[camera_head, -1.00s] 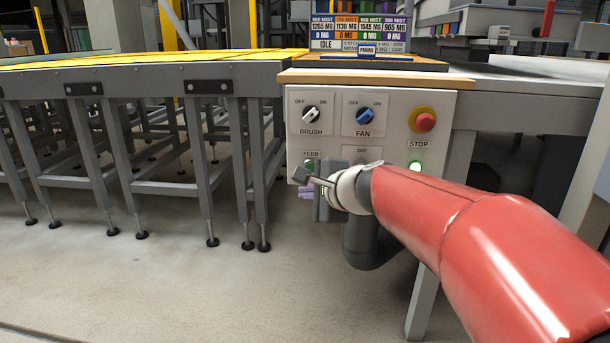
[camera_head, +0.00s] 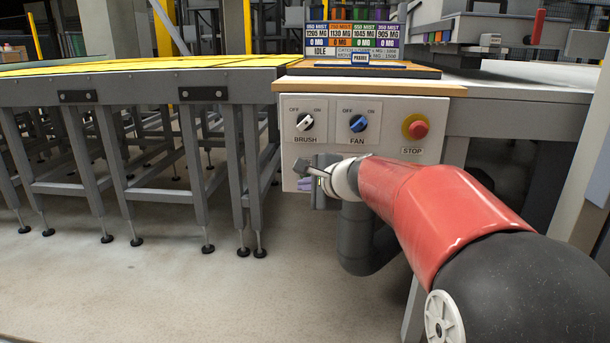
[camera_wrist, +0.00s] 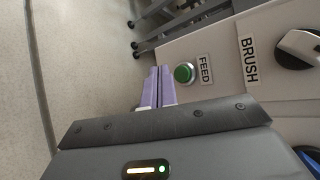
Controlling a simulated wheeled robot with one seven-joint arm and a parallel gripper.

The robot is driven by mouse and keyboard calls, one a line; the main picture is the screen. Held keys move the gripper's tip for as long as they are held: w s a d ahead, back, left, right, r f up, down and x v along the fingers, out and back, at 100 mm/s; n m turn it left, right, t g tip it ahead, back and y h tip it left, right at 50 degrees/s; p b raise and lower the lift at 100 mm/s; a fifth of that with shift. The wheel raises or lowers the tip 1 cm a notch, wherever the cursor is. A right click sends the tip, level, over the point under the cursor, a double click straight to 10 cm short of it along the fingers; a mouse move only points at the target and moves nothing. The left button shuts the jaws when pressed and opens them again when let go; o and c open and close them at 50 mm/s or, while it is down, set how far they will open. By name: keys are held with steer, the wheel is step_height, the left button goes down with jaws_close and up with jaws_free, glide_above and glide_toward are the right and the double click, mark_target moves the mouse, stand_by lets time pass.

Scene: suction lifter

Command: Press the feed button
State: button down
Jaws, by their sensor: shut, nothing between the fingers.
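The green feed button (camera_wrist: 184,73) shows in the wrist view, on the light panel beside its FEED label (camera_wrist: 205,70). My gripper (camera_wrist: 159,70) has its two purple fingers together, with nothing between them. In this view the fingertips lie just left of the button and look apart from it; the depth gap is hard to judge. In the head view my gripper (camera_head: 305,184) is at the lower left of the control panel (camera_head: 384,108). My wrist and gripper hide the feed button there.
The panel also carries a BRUSH knob (camera_head: 304,122), a blue FAN knob (camera_head: 358,123) and a red STOP button (camera_head: 416,127). A display (camera_head: 356,38) stands above. A grey-legged conveyor table (camera_head: 150,80) is at left. Open floor (camera_head: 120,290) lies in front of it.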

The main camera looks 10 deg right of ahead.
steer(key=shift+w+d, duration=0.2)
steer(key=shift+w, duration=0.3)
steer(key=shift+w+d, duration=0.15)
steer(key=shift+w, duration=0.3)
stand_by(1.4)
steer(key=shift+w+d, duration=0.1)
steer(key=shift+w, duration=0.3)
